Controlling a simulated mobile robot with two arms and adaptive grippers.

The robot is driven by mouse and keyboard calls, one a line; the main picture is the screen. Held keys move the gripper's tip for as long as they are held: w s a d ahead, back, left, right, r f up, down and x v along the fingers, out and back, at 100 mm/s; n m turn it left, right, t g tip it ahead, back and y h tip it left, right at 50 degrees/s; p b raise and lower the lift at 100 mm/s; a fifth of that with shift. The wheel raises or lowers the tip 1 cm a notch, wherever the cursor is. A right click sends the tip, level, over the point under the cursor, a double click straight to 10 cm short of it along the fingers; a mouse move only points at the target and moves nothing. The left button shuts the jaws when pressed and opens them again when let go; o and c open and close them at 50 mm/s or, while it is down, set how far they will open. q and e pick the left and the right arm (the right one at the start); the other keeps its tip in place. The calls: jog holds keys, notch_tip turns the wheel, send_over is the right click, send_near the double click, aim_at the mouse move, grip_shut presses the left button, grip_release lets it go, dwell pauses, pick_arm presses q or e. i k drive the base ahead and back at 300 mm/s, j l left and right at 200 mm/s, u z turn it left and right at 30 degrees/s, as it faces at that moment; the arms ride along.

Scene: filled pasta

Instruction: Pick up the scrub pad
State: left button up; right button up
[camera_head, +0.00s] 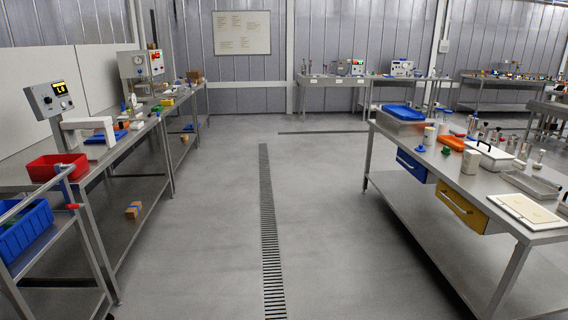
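I cannot make out the scrub pad for certain at this distance. A small green item (167,102) lies on the left steel table; it is too small to name. Another small green item (446,150) is on the right steel table, near an orange item (451,143). Neither of my grippers is in view.
The left table (128,150) carries a red bin (57,167) and a display box (49,99). A cart with a blue bin (22,232) stands at near left. The right table (470,181) holds a blue-lidded tub (404,112). The aisle with a floor drain (268,230) is clear.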

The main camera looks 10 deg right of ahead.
aim_at(446, 150)
jog(key=i+z, duration=0.15)
jog(key=i, duration=0.5)
jog(key=i+z, duration=0.2)
jog(key=i, duration=0.5)
jog(key=i+j+z, duration=0.15)
jog(key=i, duration=0.5)
jog(key=i+l+z, duration=0.2)
jog(key=i+z, duration=0.15)
jog(key=i, duration=0.4)
jog(key=i+z, duration=0.3)
jog(key=i, duration=0.45)
jog(key=i+j+z, duration=0.15)
jog(key=i+z, duration=0.2)
jog(key=i, duration=0.4)
